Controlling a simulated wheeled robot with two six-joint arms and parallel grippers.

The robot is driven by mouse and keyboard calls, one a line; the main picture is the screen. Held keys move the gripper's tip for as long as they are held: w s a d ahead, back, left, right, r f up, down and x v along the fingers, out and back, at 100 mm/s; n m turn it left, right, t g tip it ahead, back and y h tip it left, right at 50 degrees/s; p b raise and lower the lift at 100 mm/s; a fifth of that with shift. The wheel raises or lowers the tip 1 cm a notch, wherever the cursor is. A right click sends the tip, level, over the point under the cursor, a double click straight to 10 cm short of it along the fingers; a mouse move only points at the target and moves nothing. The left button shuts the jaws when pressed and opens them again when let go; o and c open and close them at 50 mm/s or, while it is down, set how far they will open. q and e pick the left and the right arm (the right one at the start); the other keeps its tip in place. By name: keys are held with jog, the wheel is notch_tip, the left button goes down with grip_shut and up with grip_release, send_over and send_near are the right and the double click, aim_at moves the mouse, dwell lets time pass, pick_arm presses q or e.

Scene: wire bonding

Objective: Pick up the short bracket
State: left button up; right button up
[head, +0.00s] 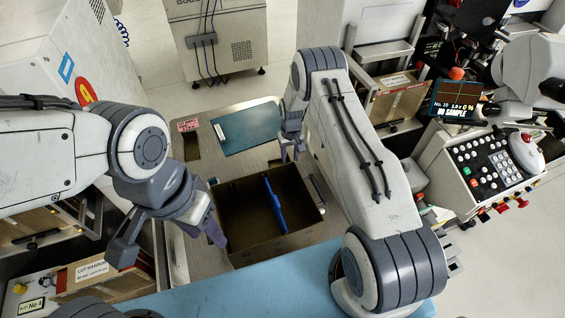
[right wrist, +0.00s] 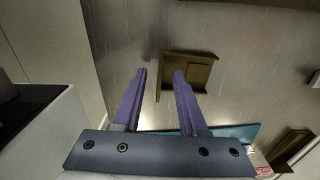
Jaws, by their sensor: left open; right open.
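A small brown bracket-like piece (right wrist: 187,75), which looks like the short bracket, lies on the grey metal worktop (right wrist: 225,50) in the right wrist view. It shows beyond and between the two purple fingers of my right gripper (right wrist: 160,75), which is open and empty. In the head view my right gripper (head: 291,154) points down over the worktop behind the bin, and the piece there is mostly hidden. My left gripper (head: 170,245) is open and empty, left of the bin.
An open brown bin (head: 275,247) with a blue divider (head: 275,203) stands mid-worktop. A control console (head: 490,172) stands at right. A blue surface (head: 240,292) runs along the front.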

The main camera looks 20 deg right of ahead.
notch_tip(320, 180, down, 2)
grip_shut()
dwell(1.6)
